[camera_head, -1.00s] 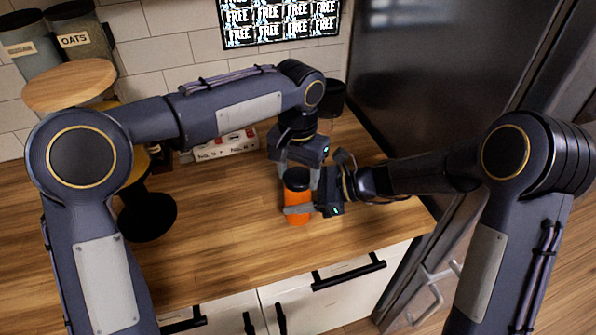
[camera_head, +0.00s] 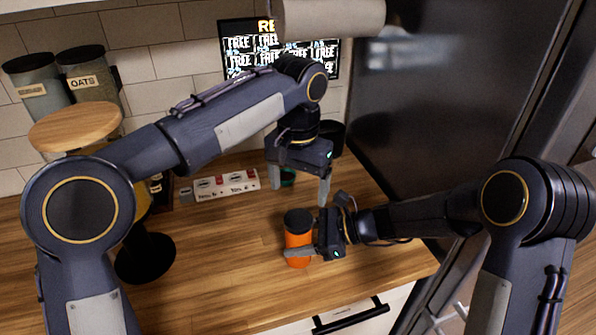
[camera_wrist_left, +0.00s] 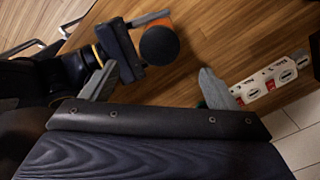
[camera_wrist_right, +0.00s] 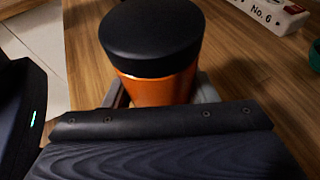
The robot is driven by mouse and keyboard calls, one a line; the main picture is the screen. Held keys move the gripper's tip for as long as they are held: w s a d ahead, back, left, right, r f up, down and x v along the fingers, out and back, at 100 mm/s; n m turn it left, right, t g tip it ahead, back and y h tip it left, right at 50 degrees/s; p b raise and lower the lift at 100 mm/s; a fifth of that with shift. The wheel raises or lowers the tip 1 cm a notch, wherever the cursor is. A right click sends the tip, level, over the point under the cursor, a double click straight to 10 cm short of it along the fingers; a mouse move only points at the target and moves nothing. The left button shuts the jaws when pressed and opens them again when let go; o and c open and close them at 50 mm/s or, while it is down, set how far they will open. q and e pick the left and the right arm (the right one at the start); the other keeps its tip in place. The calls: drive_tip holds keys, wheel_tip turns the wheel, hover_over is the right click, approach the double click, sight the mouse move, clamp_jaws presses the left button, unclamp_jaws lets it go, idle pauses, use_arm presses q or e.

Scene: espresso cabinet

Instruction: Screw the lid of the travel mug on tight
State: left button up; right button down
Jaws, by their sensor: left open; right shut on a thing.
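The travel mug (camera_head: 299,240) is orange and stands upright on the wooden counter. Its black lid (camera_head: 298,220) sits on top; in the right wrist view the lid (camera_wrist_right: 150,38) looks level on the orange body (camera_wrist_right: 158,90). How tightly it sits I cannot tell. My right gripper (camera_head: 300,254) is shut around the orange body from the right. My left gripper (camera_head: 299,190) is open and empty, above and behind the mug, apart from the lid. In the left wrist view the lid (camera_wrist_left: 159,46) shows beyond and between the open fingers (camera_wrist_left: 155,88).
A green object (camera_head: 288,177) stands partly hidden behind my left gripper. A black round base with a wooden top (camera_head: 75,125) is at left. The fridge (camera_head: 430,90) borders the right.

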use_arm(q)
wheel_tip(320, 180, up, 4)
drive_tip(key=shift+f, duration=0.2)
use_arm(e)
drive_tip(key=c, duration=0.5)
unclamp_jaws()
drive_tip(key=shift+d, duration=0.1)
drive_tip(key=v, duration=0.6)
drive_tip(key=shift+d+b, duration=0.1)
drive_tip(key=shift+b, duration=0.25)
use_arm(q)
drive_tip(key=shift+f, duration=0.4)
use_arm(e)
drive_tip(key=shift+s+d+r, duration=0.1)
drive_tip(key=shift+d+r, duration=0.25)
drive_tip(key=shift+d, duration=0.3)
